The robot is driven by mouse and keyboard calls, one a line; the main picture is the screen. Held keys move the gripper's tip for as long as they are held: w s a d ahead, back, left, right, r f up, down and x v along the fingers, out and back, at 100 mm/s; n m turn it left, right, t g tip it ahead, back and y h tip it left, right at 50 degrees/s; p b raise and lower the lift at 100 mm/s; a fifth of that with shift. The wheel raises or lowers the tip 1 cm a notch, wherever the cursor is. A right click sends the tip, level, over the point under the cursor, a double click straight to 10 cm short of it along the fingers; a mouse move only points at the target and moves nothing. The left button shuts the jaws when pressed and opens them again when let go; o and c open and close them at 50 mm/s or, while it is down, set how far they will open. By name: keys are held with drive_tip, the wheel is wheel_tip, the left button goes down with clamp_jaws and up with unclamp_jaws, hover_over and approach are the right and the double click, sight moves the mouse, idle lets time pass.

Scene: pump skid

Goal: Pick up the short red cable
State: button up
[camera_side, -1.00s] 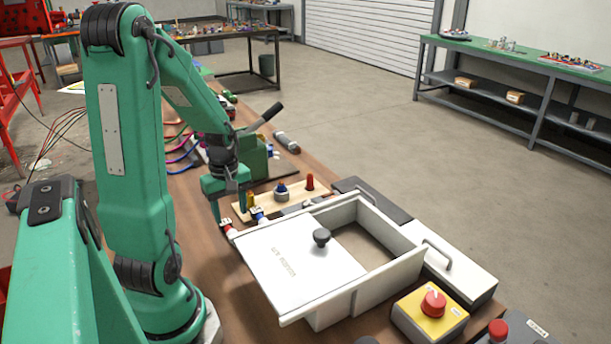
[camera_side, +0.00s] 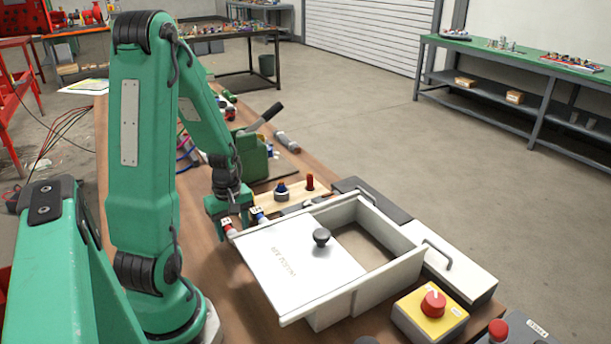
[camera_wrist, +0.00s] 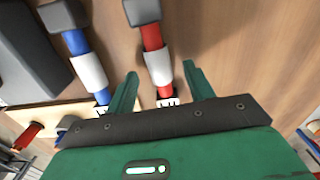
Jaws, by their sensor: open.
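The short red cable (camera_wrist: 151,37) shows in the wrist view with a dark grey end block, a white sleeve and a labelled tip. It also shows in the side view (camera_side: 229,229), partly hidden by my fingers. My gripper (camera_wrist: 160,70) is open, with one green finger on each side of the red cable and a visible gap to both. In the side view my gripper (camera_side: 232,222) is low over the bench, just left of the white box.
A blue cable (camera_wrist: 77,42) lies parallel, left of my left finger; its end shows in the side view (camera_side: 258,215). The white box with a sliding lid (camera_side: 290,262) stands close on the right. A wooden board with knobs (camera_side: 297,192) lies just behind.

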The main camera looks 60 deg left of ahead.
drive_tip(key=shift+f, duration=0.75)
drive_tip(key=c, duration=1)
